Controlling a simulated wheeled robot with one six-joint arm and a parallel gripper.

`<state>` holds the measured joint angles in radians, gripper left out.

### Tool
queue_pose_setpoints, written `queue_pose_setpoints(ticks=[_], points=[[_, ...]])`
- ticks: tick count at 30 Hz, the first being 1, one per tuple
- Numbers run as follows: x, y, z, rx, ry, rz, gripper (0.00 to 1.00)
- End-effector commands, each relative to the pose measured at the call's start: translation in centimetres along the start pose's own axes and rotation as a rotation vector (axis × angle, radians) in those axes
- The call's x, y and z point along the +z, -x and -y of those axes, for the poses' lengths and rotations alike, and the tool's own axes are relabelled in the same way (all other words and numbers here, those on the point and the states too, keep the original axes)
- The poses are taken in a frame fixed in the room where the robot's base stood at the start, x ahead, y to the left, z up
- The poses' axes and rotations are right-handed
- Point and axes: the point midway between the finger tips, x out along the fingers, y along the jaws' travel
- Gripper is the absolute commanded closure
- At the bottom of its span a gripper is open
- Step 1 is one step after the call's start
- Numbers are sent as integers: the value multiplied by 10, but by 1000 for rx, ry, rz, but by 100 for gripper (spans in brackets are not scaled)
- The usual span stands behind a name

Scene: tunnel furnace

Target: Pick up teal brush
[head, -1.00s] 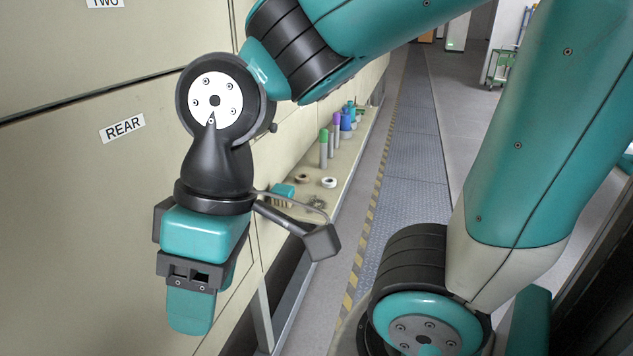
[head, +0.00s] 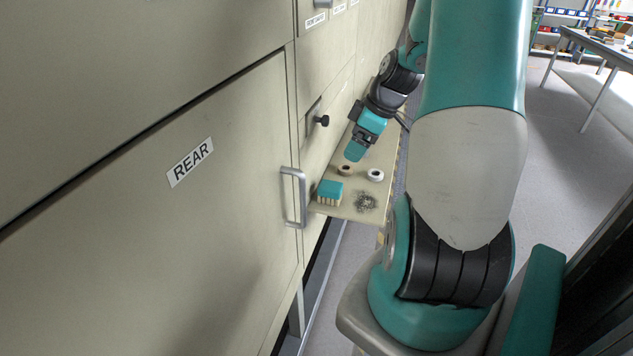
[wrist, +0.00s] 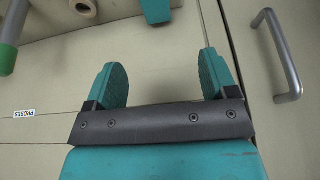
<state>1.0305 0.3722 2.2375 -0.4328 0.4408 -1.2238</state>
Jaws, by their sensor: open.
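The teal brush (head: 330,188) has a teal block on top and pale bristles below. It stands on the near end of the shelf (head: 350,213), close to the furnace wall. My gripper (head: 355,151) is above the shelf, beyond and higher than the brush, apart from it. In the wrist view the two teal fingers of my gripper (wrist: 164,75) are spread with nothing between them. A teal piece at that view's top edge, cut off by the frame, looks like the brush (wrist: 155,9).
A brown tape roll (head: 345,169) and a white tape roll (head: 375,175) lie behind the brush. A dark tangled pile (head: 366,202) lies to its right. A metal door handle (head: 294,197) sticks out just left of the brush. A green-capped tube (wrist: 12,40) shows in the wrist view.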

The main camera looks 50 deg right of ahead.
Motion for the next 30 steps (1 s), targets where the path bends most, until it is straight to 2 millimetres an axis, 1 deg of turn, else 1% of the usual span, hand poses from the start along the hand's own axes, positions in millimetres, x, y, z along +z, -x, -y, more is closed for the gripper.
queue_pose_setpoints(ticks=[2,5,12,16,19,26,30], points=[[7,-4,-4,4,-3,0,21],[9,-20,-5,2,-5,1,21],[10,-75,-6,2,-8,2,21],[9,-100,-6,4,-7,1,21],[9,-112,-6,5,-6,0,21],[5,-128,-6,5,-4,0,21],[-2,-147,-4,3,-2,1,21]])
